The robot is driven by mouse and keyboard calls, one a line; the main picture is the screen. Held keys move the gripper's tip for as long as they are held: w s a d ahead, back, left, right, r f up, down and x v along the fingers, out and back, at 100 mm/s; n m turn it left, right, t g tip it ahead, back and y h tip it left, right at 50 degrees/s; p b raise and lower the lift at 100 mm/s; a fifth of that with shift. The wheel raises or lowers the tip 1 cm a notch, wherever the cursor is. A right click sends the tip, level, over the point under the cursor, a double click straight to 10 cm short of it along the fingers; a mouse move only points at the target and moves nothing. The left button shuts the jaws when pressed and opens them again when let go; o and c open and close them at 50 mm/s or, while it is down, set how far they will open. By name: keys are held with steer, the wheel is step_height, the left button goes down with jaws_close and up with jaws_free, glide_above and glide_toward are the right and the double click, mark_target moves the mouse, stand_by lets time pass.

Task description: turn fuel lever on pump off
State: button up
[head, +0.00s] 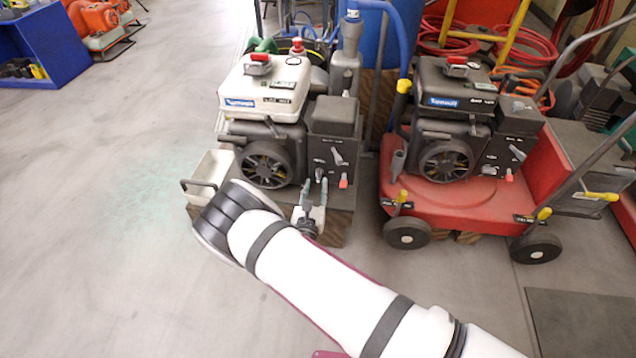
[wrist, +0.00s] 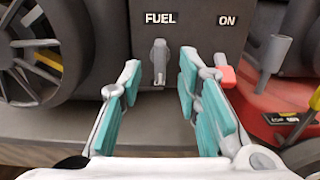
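The pump (head: 268,95) with the white tank stands on a wooden base, left of a red cart, in the head view. Its dark front panel carries a "FUEL" label and, to the right, "ON". The grey fuel lever (wrist: 158,60) hangs straight down below "FUEL"; in the head view it is small above the fingers. My gripper (head: 314,190) is in front of the panel, its fingers pointing at it. In the wrist view my gripper (wrist: 160,76) is open, with teal pads on either side of the lever. No clear contact with the lever shows.
A red switch (wrist: 227,76) sits right of the lever, close by the right finger. A second, dark engine stands on the red cart (head: 470,205) at right. A pale bin (head: 212,173) stands left of the pump. Open floor lies to the left.

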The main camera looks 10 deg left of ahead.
mark_target(318, 177)
steer(key=shift+w+b, duration=0.7)
steer(key=shift+w, duration=1.5)
jaws_close()
